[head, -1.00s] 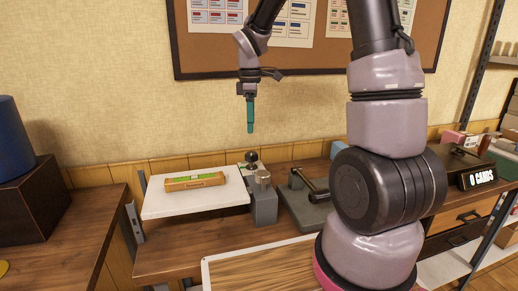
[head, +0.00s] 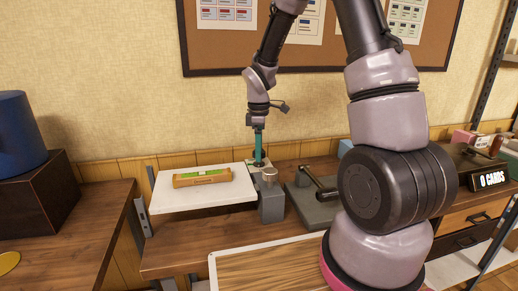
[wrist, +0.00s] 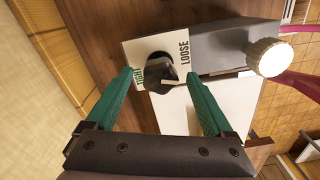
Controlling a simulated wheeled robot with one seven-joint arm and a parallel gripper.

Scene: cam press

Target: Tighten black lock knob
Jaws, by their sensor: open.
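The black lock knob (wrist: 158,72) sits on a plate marked TIGHT and LOOSE in the wrist view. A pale pointer mark on the knob points toward the lower right, on the LOOSE side. My gripper (wrist: 166,82) is open, with one teal finger on each side of the knob; I cannot tell whether either finger touches it. In the head view my gripper (head: 258,162) points straight down at the lock block, and its fingers hide the knob.
A white platform (head: 200,200) carries a wooden spirit level (head: 201,177) left of the grey lock block (head: 271,203). A grey base with a lever (head: 318,185) is to the right. A counter reads 0 CAMS (head: 490,180).

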